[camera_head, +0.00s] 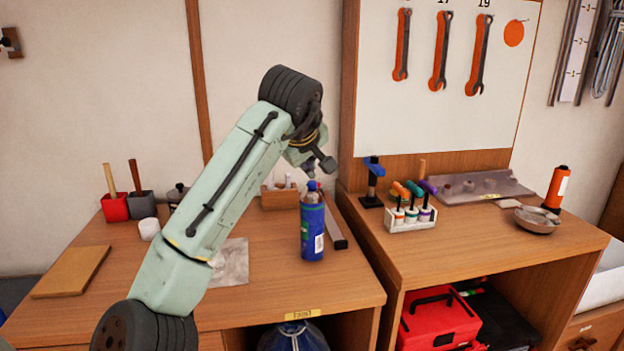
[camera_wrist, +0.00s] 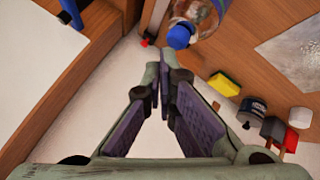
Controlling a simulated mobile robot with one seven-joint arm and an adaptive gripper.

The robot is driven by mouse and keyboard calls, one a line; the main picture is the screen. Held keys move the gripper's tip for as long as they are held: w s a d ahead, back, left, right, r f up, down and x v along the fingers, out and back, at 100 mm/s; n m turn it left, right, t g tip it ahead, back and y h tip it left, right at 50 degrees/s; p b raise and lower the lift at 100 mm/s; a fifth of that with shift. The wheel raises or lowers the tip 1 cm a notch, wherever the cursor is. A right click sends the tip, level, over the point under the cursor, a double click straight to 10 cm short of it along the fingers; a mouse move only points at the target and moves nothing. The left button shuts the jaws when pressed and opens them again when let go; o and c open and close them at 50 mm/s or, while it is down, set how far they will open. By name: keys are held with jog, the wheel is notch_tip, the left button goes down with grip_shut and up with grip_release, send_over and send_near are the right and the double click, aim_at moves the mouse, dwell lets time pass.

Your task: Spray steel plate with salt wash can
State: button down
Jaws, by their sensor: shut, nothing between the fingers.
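The salt wash can, apparently the blue can (camera_head: 312,232) with a label and blue top, stands upright on the left bench. A blue cap, likely its top, shows at the upper middle of the wrist view (camera_wrist: 180,36). The steel plate (camera_head: 233,264) is a grey mottled sheet lying flat left of the can, partly hidden behind my arm; it also shows at the wrist view's upper right (camera_wrist: 292,48). My gripper (camera_head: 326,164) is just above and behind the can's top in the head view. Its fingers (camera_wrist: 160,72) meet at the tips, empty and apart from the can.
A metal bar (camera_head: 336,226) lies right of the can and a wooden box (camera_head: 280,197) stands behind it. Red (camera_head: 115,208) and grey (camera_head: 141,205) holders and a brown board (camera_head: 72,272) are at left. The right bench carries a tool rack (camera_head: 410,222) and a blue-topped stand (camera_head: 373,182).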

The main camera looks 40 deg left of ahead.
jog(key=shift+r+p, duration=1.8)
jog(key=shift+r, duration=1)
